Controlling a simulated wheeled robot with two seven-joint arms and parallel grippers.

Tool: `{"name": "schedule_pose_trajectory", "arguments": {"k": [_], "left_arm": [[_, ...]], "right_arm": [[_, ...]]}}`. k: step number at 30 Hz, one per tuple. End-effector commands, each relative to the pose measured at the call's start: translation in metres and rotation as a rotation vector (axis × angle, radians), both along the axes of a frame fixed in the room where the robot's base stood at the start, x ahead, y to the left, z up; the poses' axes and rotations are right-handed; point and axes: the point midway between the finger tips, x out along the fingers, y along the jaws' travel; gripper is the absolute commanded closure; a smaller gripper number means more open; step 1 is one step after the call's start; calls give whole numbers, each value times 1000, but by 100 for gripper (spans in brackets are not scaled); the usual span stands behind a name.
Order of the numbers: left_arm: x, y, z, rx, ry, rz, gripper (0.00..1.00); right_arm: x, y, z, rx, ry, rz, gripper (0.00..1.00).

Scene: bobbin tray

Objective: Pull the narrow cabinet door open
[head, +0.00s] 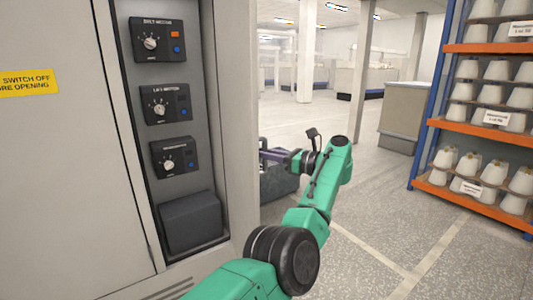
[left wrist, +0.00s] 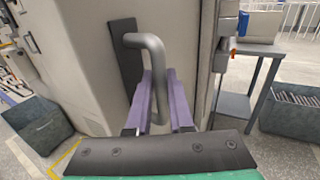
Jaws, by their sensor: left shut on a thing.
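The narrow cabinet door (left wrist: 85,45) is a pale panel in the left wrist view, with a grey bar handle (left wrist: 152,50) on a black plate. My left gripper (left wrist: 162,85) has its purple fingers on either side of the lower bar and is shut on it. In the head view my left gripper (head: 268,155) points left past the right edge of the pale cabinet (head: 229,100). I cannot tell from these views how far the door stands open. My right gripper is not in view.
Control boxes with knobs (head: 166,104) sit in a recess of the cabinet. A dark grey bin (head: 282,184) stands on the floor behind my left gripper. A rack with orange shelves (head: 465,122) holds several white cones at right. Floor between is clear.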

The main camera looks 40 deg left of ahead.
Motion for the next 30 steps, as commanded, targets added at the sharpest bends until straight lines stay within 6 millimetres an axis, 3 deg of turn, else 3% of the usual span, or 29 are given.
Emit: {"name": "schedule_pose_trajectory", "arguments": {"k": [17,18,20,30], "left_arm": [[0,2,2,4,0,1,100],[0,2,2,4,0,1,76],[0,2,2,4,0,1,54],[0,1,0,2,0,1,50]], "right_arm": [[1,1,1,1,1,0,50],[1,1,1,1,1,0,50],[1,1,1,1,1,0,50],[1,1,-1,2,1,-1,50]]}}
